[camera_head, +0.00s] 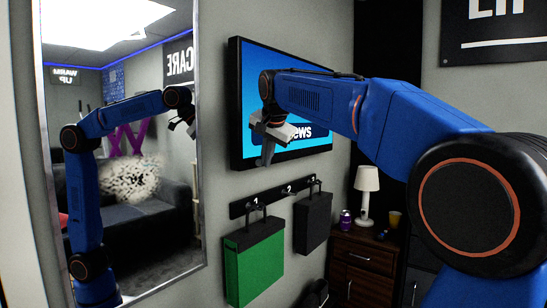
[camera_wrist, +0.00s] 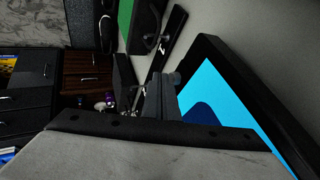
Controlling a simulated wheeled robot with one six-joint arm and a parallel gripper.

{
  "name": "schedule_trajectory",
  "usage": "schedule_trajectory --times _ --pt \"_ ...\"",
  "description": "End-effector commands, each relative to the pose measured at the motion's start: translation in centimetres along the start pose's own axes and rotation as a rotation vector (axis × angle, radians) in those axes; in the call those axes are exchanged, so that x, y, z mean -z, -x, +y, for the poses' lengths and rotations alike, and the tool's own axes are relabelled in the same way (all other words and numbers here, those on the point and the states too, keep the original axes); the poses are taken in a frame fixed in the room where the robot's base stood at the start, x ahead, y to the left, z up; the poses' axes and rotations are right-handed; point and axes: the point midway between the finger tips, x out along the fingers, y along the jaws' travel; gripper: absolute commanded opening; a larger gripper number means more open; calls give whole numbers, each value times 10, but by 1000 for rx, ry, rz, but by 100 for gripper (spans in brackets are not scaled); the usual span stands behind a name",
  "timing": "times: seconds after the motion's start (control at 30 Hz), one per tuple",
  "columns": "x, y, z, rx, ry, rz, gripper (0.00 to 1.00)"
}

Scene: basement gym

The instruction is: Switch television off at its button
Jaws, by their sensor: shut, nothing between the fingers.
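The television (camera_head: 315,146) hangs on the wall in the middle of the head view, its screen lit blue with a dark banner and white lettering. My arm covers part of the screen. In the wrist view the television (camera_wrist: 215,85) stands tilted at the right, with its black frame along the wall. My gripper (camera_head: 264,161) is in front of the screen's lower left part, pointing down, shut and empty. In the wrist view the gripper (camera_wrist: 167,82) overlaps the near edge of the frame. I cannot tell whether it touches the television. I cannot make out the button.
Below the television, a hook rail (camera_head: 287,192) holds a green case (camera_head: 254,262) and a dark case (camera_head: 312,222). A large mirror (camera_head: 125,70) at left reflects my arm and a sofa. At right, a wooden cabinet (camera_head: 362,258) bears a lamp (camera_head: 366,182) and a purple can (camera_head: 346,219).

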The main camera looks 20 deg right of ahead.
Motion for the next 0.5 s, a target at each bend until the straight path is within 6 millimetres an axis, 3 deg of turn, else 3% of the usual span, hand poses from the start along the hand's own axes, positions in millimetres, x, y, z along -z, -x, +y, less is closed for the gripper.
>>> schedule_trajectory --times 0.5 --pt "0 -4 -7 0 0 0 0"
